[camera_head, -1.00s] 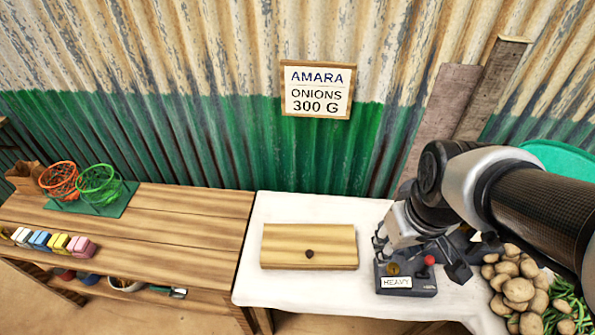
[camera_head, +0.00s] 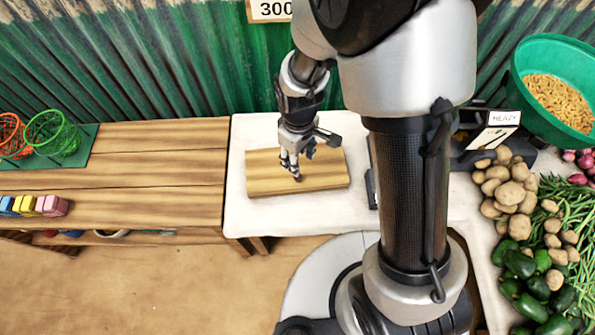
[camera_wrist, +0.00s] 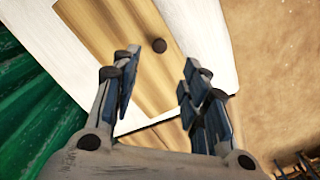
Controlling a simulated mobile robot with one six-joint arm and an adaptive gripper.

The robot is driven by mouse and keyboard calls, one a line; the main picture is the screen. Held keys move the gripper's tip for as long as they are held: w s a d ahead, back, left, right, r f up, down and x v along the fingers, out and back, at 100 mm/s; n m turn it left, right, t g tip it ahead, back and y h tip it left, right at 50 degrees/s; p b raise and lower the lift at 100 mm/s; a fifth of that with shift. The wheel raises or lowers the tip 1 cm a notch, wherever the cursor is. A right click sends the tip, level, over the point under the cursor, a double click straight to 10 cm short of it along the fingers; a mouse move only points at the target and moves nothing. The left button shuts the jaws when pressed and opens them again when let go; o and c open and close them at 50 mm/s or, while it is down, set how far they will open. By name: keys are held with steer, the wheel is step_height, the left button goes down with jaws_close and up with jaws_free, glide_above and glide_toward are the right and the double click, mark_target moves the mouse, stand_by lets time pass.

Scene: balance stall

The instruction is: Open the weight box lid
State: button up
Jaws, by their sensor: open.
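The weight box (camera_head: 262,183) is a flat, light wooden box on the white cloth, with its lid down. Its small dark knob (camera_wrist: 159,46) shows clearly in the wrist view, on the lid near one edge. My gripper (camera_head: 296,168) is over the box near the knob, pointing down. In the wrist view my gripper (camera_wrist: 160,62) is open, its two fingers apart, with the knob appearing between and just beyond the tips. Nothing is between the fingers. I cannot tell the exact height of the tips above the lid. The lid (camera_wrist: 105,25) is partly hidden by my left finger.
The white-clothed table (camera_head: 240,215) holds potatoes (camera_head: 508,188) and green peppers (camera_head: 525,270) at right. A dark device (camera_head: 465,150) stands behind my arm, partly hidden. A green basin (camera_head: 520,90) is at back right. The wooden bench (camera_head: 160,170) at left is largely clear on top.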

step_height(320, 180, down, 10)
steer(key=b, duration=0.3)
steer(key=shift+f, duration=0.1)
jaws_close()
stand_by(0.4)
